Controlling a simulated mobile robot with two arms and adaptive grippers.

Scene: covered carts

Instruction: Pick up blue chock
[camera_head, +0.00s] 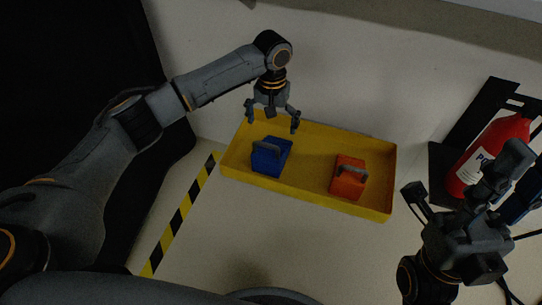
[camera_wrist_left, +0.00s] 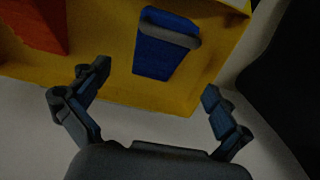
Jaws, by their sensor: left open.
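The blue chock (camera_head: 270,158) has a grey handle on top and sits in the left part of a shallow yellow tray (camera_head: 300,197). In the left wrist view the blue chock (camera_wrist_left: 154,55) shows near the top middle, beyond my fingers. My left gripper (camera_head: 272,117) is open and empty, above the tray's back edge near the blue chock, apart from it. Its two spread fingers also show in the left wrist view (camera_wrist_left: 157,77). My right gripper (camera_head: 462,185) is at the right, away from the tray, with fingers spread and nothing between them.
An orange chock (camera_head: 348,180) with a grey handle sits in the tray's right part. A red fire extinguisher (camera_head: 492,155) stands at the right by a black stand. A white wall rises behind the tray. Yellow-black tape (camera_head: 181,215) runs left of the tray. The pale surface in front is clear.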

